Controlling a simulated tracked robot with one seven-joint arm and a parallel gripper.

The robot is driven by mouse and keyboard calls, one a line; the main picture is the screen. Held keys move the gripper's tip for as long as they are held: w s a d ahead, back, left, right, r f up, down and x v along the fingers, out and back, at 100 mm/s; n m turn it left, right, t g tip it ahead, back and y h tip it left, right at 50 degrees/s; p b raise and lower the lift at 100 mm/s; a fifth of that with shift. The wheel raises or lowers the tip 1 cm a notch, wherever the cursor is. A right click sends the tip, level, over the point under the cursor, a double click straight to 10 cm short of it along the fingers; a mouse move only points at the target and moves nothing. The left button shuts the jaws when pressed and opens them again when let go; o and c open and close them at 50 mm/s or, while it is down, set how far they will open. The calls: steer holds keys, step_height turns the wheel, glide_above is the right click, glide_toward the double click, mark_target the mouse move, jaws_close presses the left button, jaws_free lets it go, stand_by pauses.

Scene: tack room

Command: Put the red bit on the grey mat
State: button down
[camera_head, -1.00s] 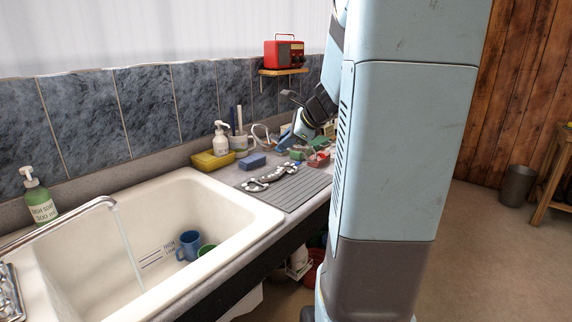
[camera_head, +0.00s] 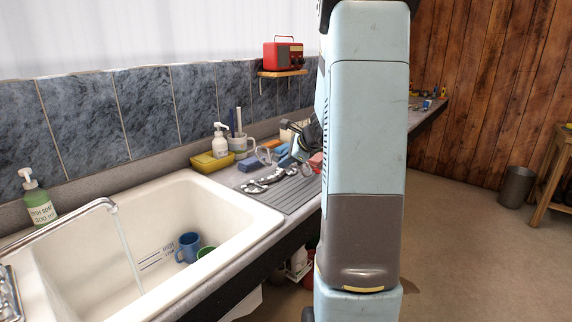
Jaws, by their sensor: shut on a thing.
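My gripper (camera_head: 297,151) is low over the counter, just behind the grey mat, and is partly hidden by my arm column. It is shut on what looks like the red bit; a pale ring (camera_head: 264,155) of it shows left of the fingers. The middle of the bit is hidden, so its colour is hard to tell. The ribbed grey mat (camera_head: 296,192) lies on the counter right of the sink, its right end cut off by my arm. A metal bit with pale rings (camera_head: 262,183) lies on the mat's left part.
A blue block (camera_head: 248,164), yellow tub (camera_head: 212,162), white pump bottle (camera_head: 220,142) and mug (camera_head: 238,143) stand behind the mat. A red item (camera_head: 316,160) lies right of my gripper. The sink (camera_head: 215,195) is left. A red radio (camera_head: 283,56) sits on a shelf.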

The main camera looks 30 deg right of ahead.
steer(key=shift+f, duration=0.7)
steer(key=c, duration=1)
jaws_free()
steer(key=shift+c, duration=0.2)
steer(key=shift+s+d+r, duration=0.1)
steer(key=shift+s, duration=0.05)
